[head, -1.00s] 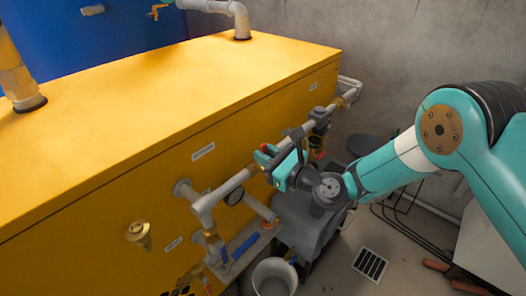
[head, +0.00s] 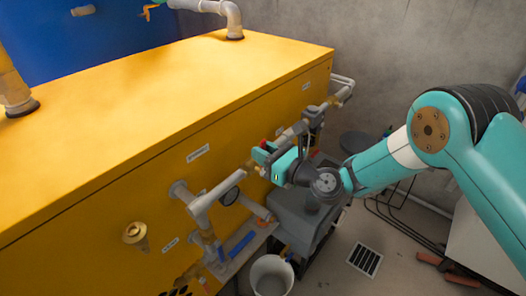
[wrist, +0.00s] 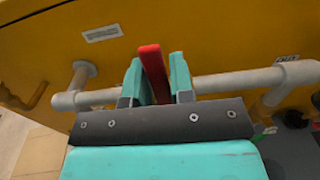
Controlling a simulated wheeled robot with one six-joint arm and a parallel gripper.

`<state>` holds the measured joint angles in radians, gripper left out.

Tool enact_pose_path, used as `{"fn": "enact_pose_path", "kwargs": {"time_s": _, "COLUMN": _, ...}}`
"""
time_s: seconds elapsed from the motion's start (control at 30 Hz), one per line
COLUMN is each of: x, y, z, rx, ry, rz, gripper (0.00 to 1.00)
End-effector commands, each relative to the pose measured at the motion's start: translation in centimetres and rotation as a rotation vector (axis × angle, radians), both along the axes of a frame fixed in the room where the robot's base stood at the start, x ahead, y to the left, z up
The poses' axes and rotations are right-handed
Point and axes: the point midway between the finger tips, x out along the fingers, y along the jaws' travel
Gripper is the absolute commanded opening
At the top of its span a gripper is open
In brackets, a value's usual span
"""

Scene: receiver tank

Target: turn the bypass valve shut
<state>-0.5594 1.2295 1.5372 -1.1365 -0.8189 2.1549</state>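A red lever handle (wrist: 154,72) stands up in front of the pale horizontal pipe in the wrist view. I cannot read a label that names it as the bypass valve. Its red tip (head: 264,143) shows just above my gripper in the head view. My gripper (wrist: 157,75) has its two teal fingers on either side of the handle. The handle lies close to the left finger, and a narrow gap shows at the right finger. The gripper looks open around it. The valve body is hidden behind the gripper. In the head view my gripper (head: 265,158) is at the pipe along the yellow tank's front.
The yellow tank (head: 150,95) fills the left. A floor grate (head: 366,260) lies at right.

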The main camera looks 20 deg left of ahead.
Motion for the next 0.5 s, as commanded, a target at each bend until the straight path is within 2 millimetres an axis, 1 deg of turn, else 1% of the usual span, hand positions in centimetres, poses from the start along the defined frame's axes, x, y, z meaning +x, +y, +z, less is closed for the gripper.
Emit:
{"fn": "enact_pose_path", "kwargs": {"time_s": 0.03, "x": 0.04, "y": -0.04, "z": -0.05, "rx": -0.001, "ry": 0.0, "rz": -0.001, "gripper": 0.34}}
{"fn": "enact_pose_path", "kwargs": {"time_s": 0.07, "x": 0.03, "y": -0.04, "z": -0.05, "rx": -0.001, "ry": -0.001, "rz": -0.001, "gripper": 0.41}}
{"fn": "enact_pose_path", "kwargs": {"time_s": 0.1, "x": 0.02, "y": -0.03, "z": -0.04, "rx": -0.001, "ry": -0.001, "rz": -0.001, "gripper": 0.44}}
{"fn": "enact_pose_path", "kwargs": {"time_s": 0.5, "x": -0.03, "y": -0.13, "z": -0.03, "rx": -0.002, "ry": -0.002, "rz": 0.0, "gripper": 0.44}}
